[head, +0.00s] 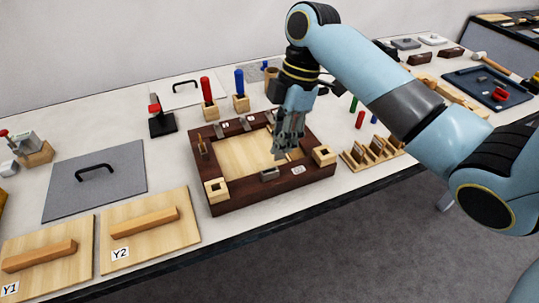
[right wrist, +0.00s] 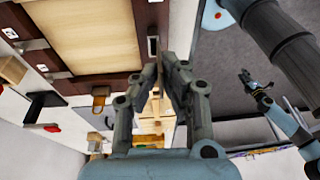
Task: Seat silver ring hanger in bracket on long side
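The dark wooden frame (head: 318,176) with a light inner panel (head: 240,158) lies on the table. A silver bracket (head: 269,174) sits on its near long side; a silver bracket also shows in the right wrist view (right wrist: 152,46). Several grey fittings (head: 245,123) line the far long side. My right gripper (head: 283,153) points down over the frame's right part, behind the near bracket. In the wrist view its fingertips (right wrist: 160,67) are close together; whether a hanger is between them is unclear. What looks like my left gripper (right wrist: 246,78) shows small, away from the frame.
Red (head: 206,88) and blue (head: 240,82) handled tools stand behind the frame. A slotted wooden rack (head: 372,152) stands close to its right. A grey board (head: 95,180) and wooden lids (head: 150,232) lie left. The table's front edge is close to the frame.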

